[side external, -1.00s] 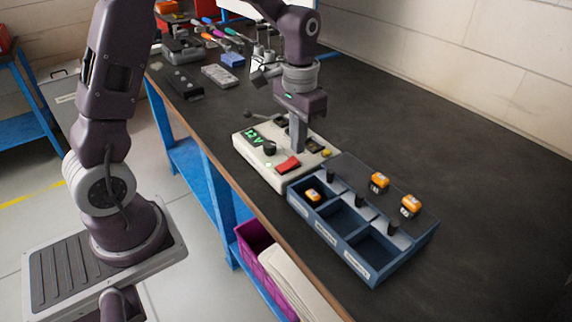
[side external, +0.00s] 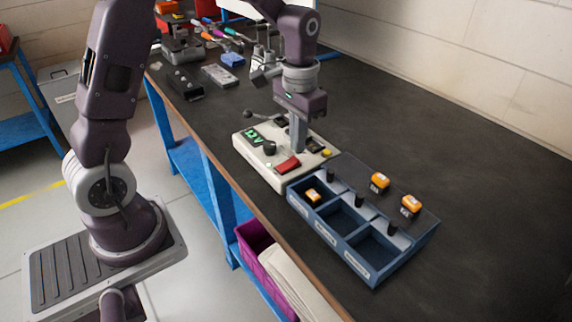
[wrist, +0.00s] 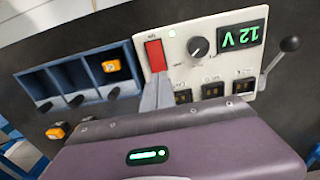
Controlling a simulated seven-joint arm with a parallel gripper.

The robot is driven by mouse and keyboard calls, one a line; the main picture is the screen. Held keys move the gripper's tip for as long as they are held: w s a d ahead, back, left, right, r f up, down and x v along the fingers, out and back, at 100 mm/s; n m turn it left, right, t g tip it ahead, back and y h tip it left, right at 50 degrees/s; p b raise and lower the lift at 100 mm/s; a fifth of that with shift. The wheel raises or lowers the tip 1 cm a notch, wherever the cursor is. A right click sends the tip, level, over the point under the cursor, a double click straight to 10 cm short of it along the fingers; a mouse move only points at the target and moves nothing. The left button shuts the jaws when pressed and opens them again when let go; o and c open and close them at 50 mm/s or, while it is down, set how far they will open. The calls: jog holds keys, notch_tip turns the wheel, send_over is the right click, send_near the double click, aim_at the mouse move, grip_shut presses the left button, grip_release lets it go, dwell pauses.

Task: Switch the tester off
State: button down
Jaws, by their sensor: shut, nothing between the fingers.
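My gripper (wrist: 156,90) is shut and empty, pointing down over the panel. In the wrist view its fingertips are right by the lower end of the red switch; I cannot tell whether they touch it.
The panel also carries a dark knob (wrist: 197,47), several black sockets (wrist: 213,89) and a ball-ended lever (wrist: 290,45). The blue compartment tray (side external: 325,237) stands close beside it, with one orange block (side external: 313,195) inside and two behind. The bench to the right is clear.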

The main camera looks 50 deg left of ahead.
jog(key=shift+f, duration=0.2)
dwell(0.5)
jog(key=shift+f, duration=0.45)
jog(key=shift+f, duration=0.5)
notch_tip(320, 180, up, 7)
dwell(0.8)
jog(key=shift+r, duration=0.1)
jog(key=s+d+r+t, duration=0.3)
jog(key=s+r, duration=0.5)
jog(key=s, duration=0.1)
jog(key=s+d+t, duration=0.2)
jog(key=s, duration=1)
jog(key=shift+s+t, duration=0.3)
jog(key=shift+s, duration=0.05)
